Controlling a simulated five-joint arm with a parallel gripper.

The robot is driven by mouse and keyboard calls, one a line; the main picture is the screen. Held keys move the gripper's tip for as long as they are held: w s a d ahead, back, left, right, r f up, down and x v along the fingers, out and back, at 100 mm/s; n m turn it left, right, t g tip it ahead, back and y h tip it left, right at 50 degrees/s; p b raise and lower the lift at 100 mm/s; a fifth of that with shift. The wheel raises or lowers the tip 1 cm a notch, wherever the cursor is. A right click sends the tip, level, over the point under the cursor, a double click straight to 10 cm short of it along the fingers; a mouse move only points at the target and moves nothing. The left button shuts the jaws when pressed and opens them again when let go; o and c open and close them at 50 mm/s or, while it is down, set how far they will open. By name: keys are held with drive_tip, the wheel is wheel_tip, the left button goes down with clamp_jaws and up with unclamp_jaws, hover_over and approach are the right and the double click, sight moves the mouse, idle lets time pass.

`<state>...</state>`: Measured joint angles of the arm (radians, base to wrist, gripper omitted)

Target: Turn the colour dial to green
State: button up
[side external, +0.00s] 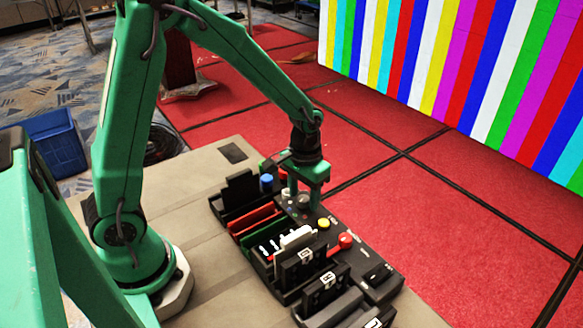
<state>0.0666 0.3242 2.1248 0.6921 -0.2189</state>
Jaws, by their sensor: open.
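A black control panel (330,228) sits on the beige table, with several coloured controls on it. A round dark knob (303,201), which looks like the colour dial, is near the panel's far left end. My gripper (304,196) points down over this knob, its fingers open on either side of it. I cannot tell whether the fingers touch it. The dial's marks and pointer are too small and partly hidden to read. The video wall (460,70) shows vertical bars of several colours.
A yellow button (323,223) and a red knob (346,239) are on the panel, right of my gripper. A blue knob (266,182) stands to its left. Black racks with cards (290,262) line the panel's near side. A blue bin (58,140) is at far left.

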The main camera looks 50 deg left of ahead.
sight(301, 199)
drive_tip(key=shift+r, duration=3.95)
drive_tip(key=s+a+r+m+t, duration=0.1)
drive_tip(key=s+r+t, duration=0.4)
drive_tip(key=s+r, duration=0.6)
drive_tip(key=shift+s+a+m+t, duration=0.35)
drive_tip(key=shift+s+a, duration=0.4)
drive_tip(key=shift+s, duration=1.3)
drive_tip(key=shift+c, duration=0.4)
